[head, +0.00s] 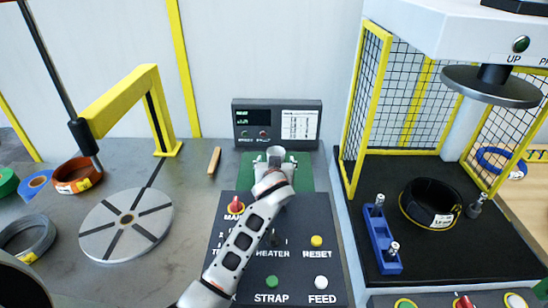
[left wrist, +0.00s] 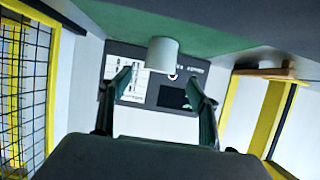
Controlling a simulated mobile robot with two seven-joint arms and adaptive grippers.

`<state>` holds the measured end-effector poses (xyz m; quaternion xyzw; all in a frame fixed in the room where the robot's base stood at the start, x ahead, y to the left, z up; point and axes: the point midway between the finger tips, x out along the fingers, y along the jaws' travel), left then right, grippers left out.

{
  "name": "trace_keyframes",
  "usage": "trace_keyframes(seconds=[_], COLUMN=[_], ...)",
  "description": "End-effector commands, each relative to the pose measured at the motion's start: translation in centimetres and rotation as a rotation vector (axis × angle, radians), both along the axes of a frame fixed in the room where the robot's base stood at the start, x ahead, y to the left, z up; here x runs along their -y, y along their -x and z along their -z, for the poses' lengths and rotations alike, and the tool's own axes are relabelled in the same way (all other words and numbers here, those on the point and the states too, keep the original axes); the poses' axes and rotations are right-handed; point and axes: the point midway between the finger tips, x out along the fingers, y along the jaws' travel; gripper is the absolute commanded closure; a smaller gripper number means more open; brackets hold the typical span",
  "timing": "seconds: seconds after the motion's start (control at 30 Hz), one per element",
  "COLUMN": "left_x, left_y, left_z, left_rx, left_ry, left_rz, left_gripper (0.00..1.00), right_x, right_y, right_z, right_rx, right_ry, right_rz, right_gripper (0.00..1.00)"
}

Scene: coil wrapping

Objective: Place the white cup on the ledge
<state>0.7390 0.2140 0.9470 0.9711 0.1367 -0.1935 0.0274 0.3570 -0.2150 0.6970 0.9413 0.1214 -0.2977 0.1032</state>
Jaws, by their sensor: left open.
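The white cup (head: 276,152) stands on the green surface (head: 306,172) behind the dark control panel, in front of the display box. It also shows in the left wrist view (left wrist: 163,56), where the picture is upside down. My left gripper (head: 274,164) is open at the cup, partly hiding it in the head view. In the left wrist view, my left gripper's fingertips (left wrist: 162,84) are apart, one to each side of the cup, with gaps visible. I cannot tell which surface is named the ledge. My right gripper is not in view.
The display box (head: 277,124) stands close behind the cup. A wooden stick (head: 214,160) lies to the left. The control panel (head: 330,262) with buttons is below the arm. A yellow-framed mesh cage (head: 366,100) stands to the right. A grey turntable (head: 105,240) is at left.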

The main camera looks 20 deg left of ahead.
Motion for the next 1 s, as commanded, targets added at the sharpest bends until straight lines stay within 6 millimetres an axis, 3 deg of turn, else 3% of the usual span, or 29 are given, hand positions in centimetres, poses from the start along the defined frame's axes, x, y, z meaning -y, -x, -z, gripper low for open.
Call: trace_keyframes(seconds=[0.6, 0.97, 1.0], left_x=[-1.6, -1.8, -1.8], left_y=[-5.5, -6.0, -6.0], left_z=[1.7, 2.1, 2.1], left_rx=[0.0, 0.001, 0.001], left_ry=[-0.004, -0.001, -0.001], left_rz=[-0.001, -0.001, -0.001], left_gripper=[0.38, 0.38, 0.46], right_x=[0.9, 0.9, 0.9], right_y=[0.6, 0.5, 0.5], right_z=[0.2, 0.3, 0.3], right_rx=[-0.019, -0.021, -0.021], right_ry=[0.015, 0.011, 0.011], right_rz=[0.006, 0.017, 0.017], right_gripper=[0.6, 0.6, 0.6])
